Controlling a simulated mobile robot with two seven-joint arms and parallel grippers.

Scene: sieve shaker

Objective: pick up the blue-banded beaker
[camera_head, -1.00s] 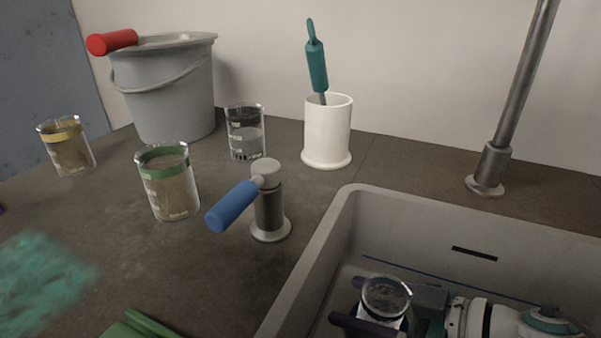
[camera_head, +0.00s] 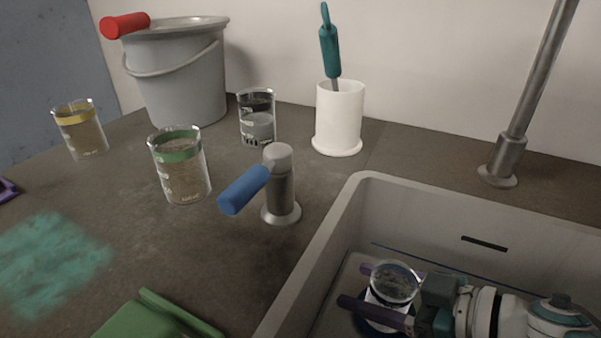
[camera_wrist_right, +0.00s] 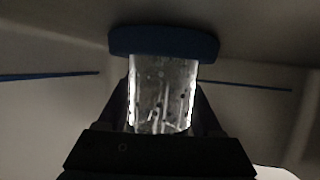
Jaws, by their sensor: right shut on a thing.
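The blue-banded beaker (camera_head: 396,282) is a small clear glass inside the grey sink, low right in the head view. Its band is hard to make out there. My right gripper (camera_head: 385,294) reaches in from the right, shut on the beaker with its dark purple fingers on either side. In the right wrist view the glass (camera_wrist_right: 162,95) is between the fingers, with pale marks on its wall. A wider blue disc-like thing (camera_wrist_right: 162,42) shows at its far end; a dark blue edge also shows around the beaker's base in the head view. My left gripper is not in view.
The sink (camera_head: 330,230) walls surround the right gripper. On the counter stand a blue-handled tap (camera_head: 280,190), green-banded (camera_head: 182,175), yellow-banded (camera_head: 85,135) and black-banded (camera_head: 257,122) beakers, a white holder (camera_head: 338,118) and a grey bucket (camera_head: 185,80). A green tray-like thing (camera_head: 150,320) lies at front.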

